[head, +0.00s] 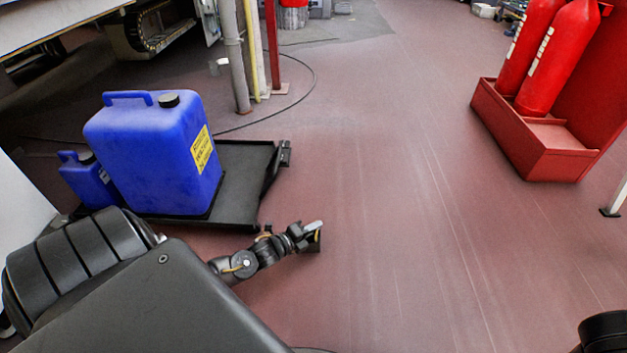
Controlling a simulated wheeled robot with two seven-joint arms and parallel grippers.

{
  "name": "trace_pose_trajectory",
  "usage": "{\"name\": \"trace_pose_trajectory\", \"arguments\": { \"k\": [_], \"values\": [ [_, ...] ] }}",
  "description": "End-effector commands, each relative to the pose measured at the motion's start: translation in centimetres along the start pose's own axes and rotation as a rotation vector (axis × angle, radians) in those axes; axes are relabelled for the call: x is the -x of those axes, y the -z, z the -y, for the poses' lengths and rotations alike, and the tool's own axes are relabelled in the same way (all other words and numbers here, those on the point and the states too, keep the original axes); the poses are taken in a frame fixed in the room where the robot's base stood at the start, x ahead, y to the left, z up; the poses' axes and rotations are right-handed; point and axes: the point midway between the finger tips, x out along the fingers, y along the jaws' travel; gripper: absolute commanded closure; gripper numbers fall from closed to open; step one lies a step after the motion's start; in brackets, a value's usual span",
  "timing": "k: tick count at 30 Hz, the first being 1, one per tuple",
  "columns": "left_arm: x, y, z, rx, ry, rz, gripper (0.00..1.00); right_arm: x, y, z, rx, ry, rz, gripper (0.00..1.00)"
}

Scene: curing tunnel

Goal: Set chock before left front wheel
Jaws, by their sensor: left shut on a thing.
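My left gripper (308,232) reaches in from the left, low over the red-brown floor, just right of the black platform. It is shut on a small dark piece (317,243), which I take to be the chock; the gripper hides most of it, so its shape is unclear. A dark, ribbed wheel or track (150,28) shows under a vehicle at the top left, well away from the gripper. I cannot tell whether it is the left front wheel. My right gripper is not in view.
A large blue canister (150,150) and a smaller one (88,180) stand on the black platform (245,165). Posts (236,55) and a floor cable stand behind. Red cylinders (560,60) stand in a red stand (540,150) at right. The middle floor is clear.

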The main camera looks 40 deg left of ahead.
Motion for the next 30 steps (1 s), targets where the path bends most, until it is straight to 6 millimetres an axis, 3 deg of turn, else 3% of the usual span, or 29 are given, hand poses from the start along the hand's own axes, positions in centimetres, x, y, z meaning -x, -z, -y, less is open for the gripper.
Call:
{"name": "trace_pose_trajectory", "arguments": {
  "k": [11, 12, 16, 30],
  "values": [
    [-0.18, 0.04, -0.43, -0.001, 0.003, 0.002, 1.0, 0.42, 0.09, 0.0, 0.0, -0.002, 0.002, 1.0],
    [-0.14, 0.07, -0.47, -0.001, 0.001, 0.001, 0.87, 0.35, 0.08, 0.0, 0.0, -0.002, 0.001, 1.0],
    [-0.13, 0.07, -0.46, -0.001, 0.001, 0.001, 0.7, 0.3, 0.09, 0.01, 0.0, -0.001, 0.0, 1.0],
    [0.58, -0.04, -0.07, -0.001, -0.001, 0.001, 0.69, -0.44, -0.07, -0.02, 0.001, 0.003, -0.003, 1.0]
  ]
}}
